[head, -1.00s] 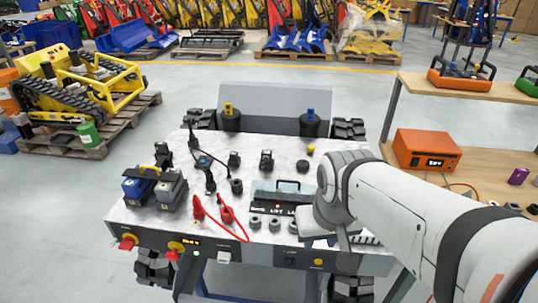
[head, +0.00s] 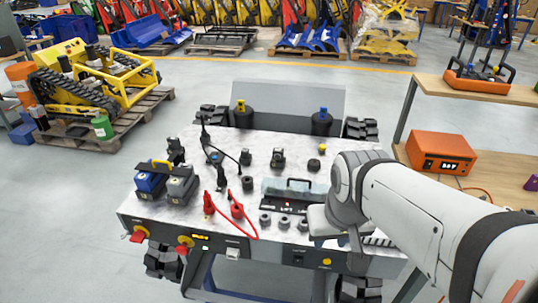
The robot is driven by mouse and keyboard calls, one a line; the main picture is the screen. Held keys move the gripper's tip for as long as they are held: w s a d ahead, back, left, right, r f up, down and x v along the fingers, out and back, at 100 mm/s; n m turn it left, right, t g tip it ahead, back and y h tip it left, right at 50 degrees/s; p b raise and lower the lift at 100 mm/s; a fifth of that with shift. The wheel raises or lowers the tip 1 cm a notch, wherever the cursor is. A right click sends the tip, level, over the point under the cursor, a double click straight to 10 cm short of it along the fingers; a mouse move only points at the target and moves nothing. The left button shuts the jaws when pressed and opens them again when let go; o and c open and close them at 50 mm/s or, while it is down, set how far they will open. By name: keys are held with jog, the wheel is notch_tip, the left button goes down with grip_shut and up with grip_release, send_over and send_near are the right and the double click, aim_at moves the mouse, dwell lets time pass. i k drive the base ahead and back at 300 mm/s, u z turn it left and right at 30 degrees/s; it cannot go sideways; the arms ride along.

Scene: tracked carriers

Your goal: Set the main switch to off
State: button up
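A small lit display (head: 200,237) is beside the second knob. My gripper (head: 356,262) hangs at the right front of the carrier, well to the right of both knobs. My arm's wrist hides much of it, so its opening does not show.
The carrier's top (head: 230,145) holds a blue and a grey battery block (head: 180,184), red clamps (head: 237,208) with a cable, and several black fittings. A wooden bench (head: 490,165) with an orange box (head: 441,152) stands right. Floor is clear left of the carrier.

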aim_at(138, 236)
jog(key=u, duration=1.35)
jog(key=k, duration=0.4)
jog(key=u, duration=0.4)
jog(key=i, duration=1.05)
jog(key=u, duration=0.6)
